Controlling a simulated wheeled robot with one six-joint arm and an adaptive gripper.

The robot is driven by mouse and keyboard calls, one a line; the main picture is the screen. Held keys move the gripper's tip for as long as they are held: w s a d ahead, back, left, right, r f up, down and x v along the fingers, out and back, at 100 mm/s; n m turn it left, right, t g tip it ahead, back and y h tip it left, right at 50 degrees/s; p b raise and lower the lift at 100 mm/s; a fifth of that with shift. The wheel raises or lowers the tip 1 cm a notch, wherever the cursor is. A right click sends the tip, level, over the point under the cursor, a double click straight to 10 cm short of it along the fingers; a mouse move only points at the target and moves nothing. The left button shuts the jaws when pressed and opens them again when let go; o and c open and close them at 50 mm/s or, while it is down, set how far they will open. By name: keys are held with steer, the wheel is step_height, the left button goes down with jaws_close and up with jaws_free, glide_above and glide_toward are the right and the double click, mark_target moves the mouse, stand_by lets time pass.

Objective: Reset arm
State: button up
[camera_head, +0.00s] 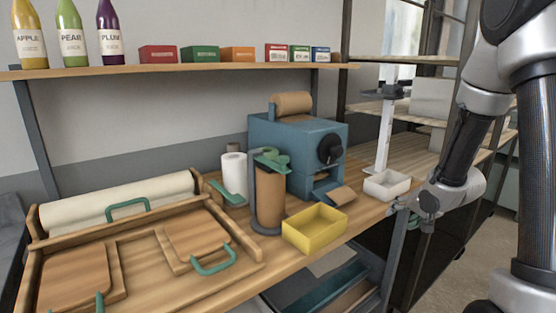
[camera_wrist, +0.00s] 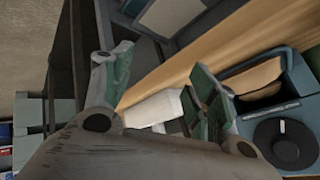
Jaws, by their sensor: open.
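My gripper (camera_head: 402,214) is at the right end of the bench, beside the small white tray (camera_head: 387,185). In the wrist view my gripper (camera_wrist: 160,85) has its two green-padded fingers spread wide apart, with nothing held between them. The white tray also shows in the wrist view (camera_wrist: 155,108), beyond the fingers and partly hidden by my gripper's body. I cannot tell whether a finger touches the tray. My arm comes down from the upper right in the head view.
A yellow tray (camera_head: 315,229), a blue machine (camera_head: 280,150) and a brown roll on a stand (camera_head: 269,200) stand left of my gripper. A white post (camera_head: 383,135) rises behind the white tray. Metal-framed shelving (camera_head: 440,60) stands behind my arm. Bottles and small boxes line the upper shelf (camera_head: 200,68).

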steer(key=s+d+r+n+g+h, duration=0.2)
steer(key=s+r+g, duration=0.1)
steer(key=s, duration=0.4)
steer(key=s+d+r+n+g+h, duration=0.1)
steer(key=s+d+r+n+g, duration=0.15)
steer(key=s, duration=0.55)
steer(key=s+a+r+n+t, duration=0.1)
steer(key=s+a+r, duration=0.2)
steer(key=s+r, duration=0.4)
steer(key=s+a+r+y, duration=0.1)
steer(key=s+a+r, duration=0.3)
steer(key=s+r, duration=0.2)
steer(key=shift+s+a+r+n+t, duration=0.25)
steer(key=shift+s+r+n+t, duration=0.15)
steer(key=shift+s, duration=0.5)
